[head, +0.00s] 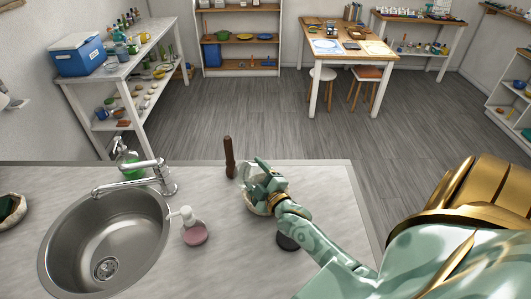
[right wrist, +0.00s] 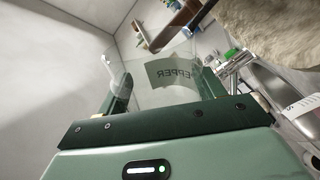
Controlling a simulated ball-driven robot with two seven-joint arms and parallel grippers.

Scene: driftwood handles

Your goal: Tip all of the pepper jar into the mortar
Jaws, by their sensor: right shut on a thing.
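My right gripper (head: 262,180) is shut on a clear pepper jar (head: 248,173) above the counter. In the right wrist view the jar (right wrist: 150,62) sits between the green fingers, its label reading PEPPER, and it looks tilted. The glass that shows looks clear; I cannot tell how much pepper is inside. The mortar (head: 254,207) is a pale stone bowl below the gripper, mostly hidden by gripper and jar. Its rough pale side (right wrist: 275,25) fills the upper right of the right wrist view. My left gripper is not in view.
A dark wooden pestle-like stick (head: 229,157) stands left of the mortar. A dark round object (head: 287,241) is partly behind my right arm. A pink soap dispenser (head: 194,230), steel sink (head: 108,245) and tap (head: 150,180) are to the left.

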